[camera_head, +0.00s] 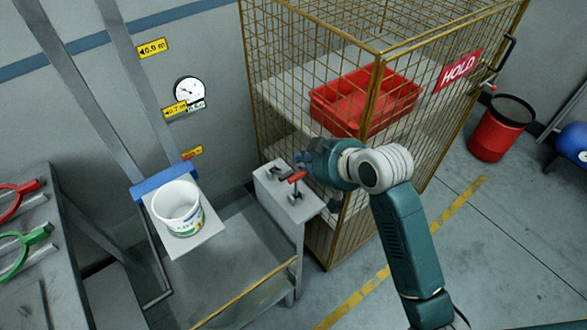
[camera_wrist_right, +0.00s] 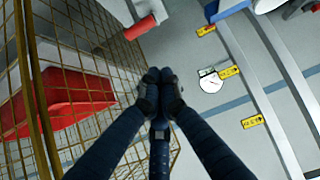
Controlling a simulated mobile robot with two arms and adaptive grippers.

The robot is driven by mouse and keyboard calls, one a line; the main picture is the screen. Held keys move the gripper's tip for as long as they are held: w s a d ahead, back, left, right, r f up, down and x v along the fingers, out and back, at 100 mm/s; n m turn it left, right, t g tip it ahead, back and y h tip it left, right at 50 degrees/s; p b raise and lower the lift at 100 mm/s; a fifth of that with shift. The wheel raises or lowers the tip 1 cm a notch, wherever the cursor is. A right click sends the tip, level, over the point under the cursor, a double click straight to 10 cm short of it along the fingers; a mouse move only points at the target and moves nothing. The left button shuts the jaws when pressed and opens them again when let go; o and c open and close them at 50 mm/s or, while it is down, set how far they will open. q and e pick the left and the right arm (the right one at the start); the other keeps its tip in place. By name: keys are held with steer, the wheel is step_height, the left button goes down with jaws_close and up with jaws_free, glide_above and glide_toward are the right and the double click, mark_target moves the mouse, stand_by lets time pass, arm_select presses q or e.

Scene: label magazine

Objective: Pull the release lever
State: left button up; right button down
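The release lever, a small red handle (camera_head: 297,177) on a dark fitting, stands on top of a grey box-shaped post (camera_head: 287,200) beside the cage. In the right wrist view the red handle (camera_wrist_right: 139,28) shows at the top, beyond my fingertips. My right gripper (camera_head: 304,161) is just behind and above the lever in the head view. In the wrist view its fingertips (camera_wrist_right: 160,76) are together with nothing visible between them. The handle appears apart from the fingers. My left gripper is not in view.
A wire cage (camera_head: 308,50) holding a red crate (camera_head: 340,108) stands close to my right gripper. A white bucket (camera_head: 179,212) sits on a platform left of the post. A red bin (camera_head: 500,128) stands at right. A bench with red and green handles is at far left.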

mark_target(296, 177)
steer(key=p+x, duration=0.2)
steer(key=x, duration=0.7)
steer(key=shift+w+a+f+p, duration=0.1)
steer(key=shift+w+a+p, duration=0.2)
steer(key=shift+a, duration=0.1)
steer(key=s+d+p, duration=0.2)
steer(key=s, duration=0.1)
steer(key=shift+s+d+f, duration=0.25)
steer(key=shift+s+f, duration=0.05)
steer(key=shift+f, duration=0.1)
steer(key=shift+w+f, duration=0.1)
steer(key=shift+w+a, duration=0.1)
